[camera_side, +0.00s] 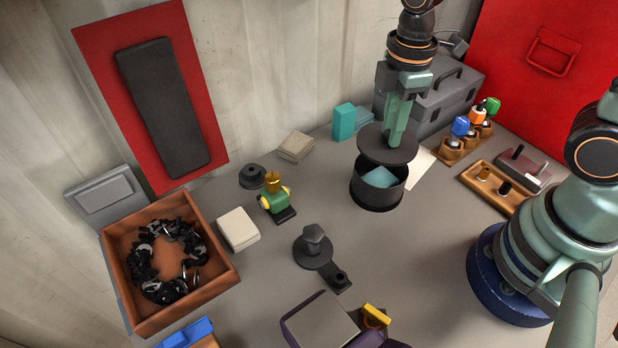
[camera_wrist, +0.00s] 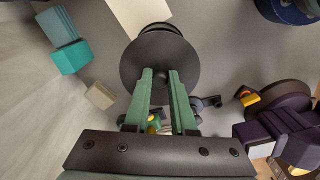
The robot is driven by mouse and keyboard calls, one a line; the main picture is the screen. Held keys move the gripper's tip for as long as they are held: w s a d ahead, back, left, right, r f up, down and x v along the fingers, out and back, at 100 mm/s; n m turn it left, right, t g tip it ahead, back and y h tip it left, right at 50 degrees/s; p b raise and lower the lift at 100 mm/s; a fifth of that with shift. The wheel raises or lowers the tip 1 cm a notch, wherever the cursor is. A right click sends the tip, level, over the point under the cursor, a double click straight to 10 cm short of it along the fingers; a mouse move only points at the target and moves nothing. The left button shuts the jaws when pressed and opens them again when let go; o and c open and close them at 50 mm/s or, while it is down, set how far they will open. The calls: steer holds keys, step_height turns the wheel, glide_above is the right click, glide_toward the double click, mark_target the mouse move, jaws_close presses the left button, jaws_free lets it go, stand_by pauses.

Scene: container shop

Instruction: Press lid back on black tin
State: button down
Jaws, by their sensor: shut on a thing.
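The black tin (camera_side: 377,193) stands upright and open on the grey bench, with a teal block (camera_side: 380,177) inside it. Its round dark lid (camera_side: 376,150) hangs just above the mouth, set a little toward the back, with a gap showing at the front. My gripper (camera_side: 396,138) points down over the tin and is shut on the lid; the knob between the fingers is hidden. In the wrist view the lid (camera_wrist: 158,62) lies at the fingertips (camera_wrist: 160,78) and covers most of the tin, whose dark rim (camera_wrist: 160,29) shows past its far edge.
A grey toolbox (camera_side: 432,95) and a teal box (camera_side: 344,122) stand behind the tin. Wooden racks with coloured-top bottles (camera_side: 461,128) are to its right. A green figure (camera_side: 274,201) and a dark knobbed disc (camera_side: 313,247) are to its left.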

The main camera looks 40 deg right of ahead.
steer(key=shift+f, duration=2.65)
steer(key=shift+f, duration=0.15)
steer(key=shift+c, duration=0.9)
jaws_free()
steer(key=shift+r, duration=3.55)
steer(key=shift+c, duration=0.3)
